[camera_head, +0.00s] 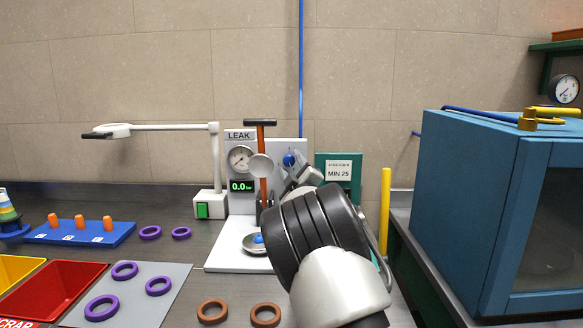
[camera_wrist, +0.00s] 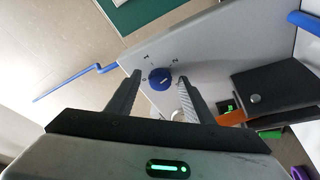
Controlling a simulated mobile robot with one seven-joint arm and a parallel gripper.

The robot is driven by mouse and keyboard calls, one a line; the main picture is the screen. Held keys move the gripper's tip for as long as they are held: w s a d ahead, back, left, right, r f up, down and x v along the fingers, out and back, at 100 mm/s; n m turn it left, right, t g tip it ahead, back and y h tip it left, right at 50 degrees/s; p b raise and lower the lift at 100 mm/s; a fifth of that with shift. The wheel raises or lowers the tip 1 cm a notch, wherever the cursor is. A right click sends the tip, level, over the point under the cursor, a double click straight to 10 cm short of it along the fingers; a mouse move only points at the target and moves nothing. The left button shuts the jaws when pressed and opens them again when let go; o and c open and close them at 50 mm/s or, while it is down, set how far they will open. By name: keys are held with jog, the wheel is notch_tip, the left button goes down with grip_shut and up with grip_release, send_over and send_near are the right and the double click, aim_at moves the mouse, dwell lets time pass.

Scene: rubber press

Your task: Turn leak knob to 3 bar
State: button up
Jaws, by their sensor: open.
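The blue leak knob (camera_head: 289,160) is on the upright grey panel of the leak tester, right of the gauge (camera_head: 240,158) and the green display reading 0.0 (camera_head: 241,186). In the wrist view the knob (camera_wrist: 160,79) has a light pointer mark and small numbers around it, too small to read surely. My gripper (camera_wrist: 158,75) is open, with one finger on each side of the knob in the picture. I cannot tell whether the fingers touch it. In the head view my arm hides most of the gripper.
A lever press with an orange post (camera_head: 263,190) stands just left of the knob. A green sign (camera_head: 322,162) and yellow post (camera_head: 385,212) stand to the right, then a blue oven cabinet (camera_head: 470,200). Purple rings (camera_head: 123,271) and brown rings (camera_head: 265,315) lie in front.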

jog(key=c, duration=1)
jog(key=shift+c, duration=0.2)
jog(key=shift+f+b, duration=0.1)
jog(key=shift+b, duration=0.25)
jog(key=shift+f+m+t+h+b, duration=0.1)
jog(key=shift+m+t+h+b, duration=0.2)
jog(key=shift+m+b, duration=0.45)
jog(key=shift+a+m+h+b, duration=0.1)
jog(key=shift+m+h+b, duration=0.3)
jog(key=shift+m, duration=0.65)
jog(key=m, duration=0.2)
jog(key=m+h, duration=0.1)
jog(key=m, duration=0.1)
jog(key=m+t+h, duration=0.1)
jog(key=m, duration=0.1)
jog(key=shift+a, duration=0.25)
jog(key=shift+a+m+h, duration=0.1)
jog(key=shift+m+h, duration=0.7)
jog(key=shift+m, duration=0.6)
jog(key=shift+a+m+h, duration=0.1)
jog(key=shift+m+h, duration=0.7)
jog(key=shift+m, duration=0.9)
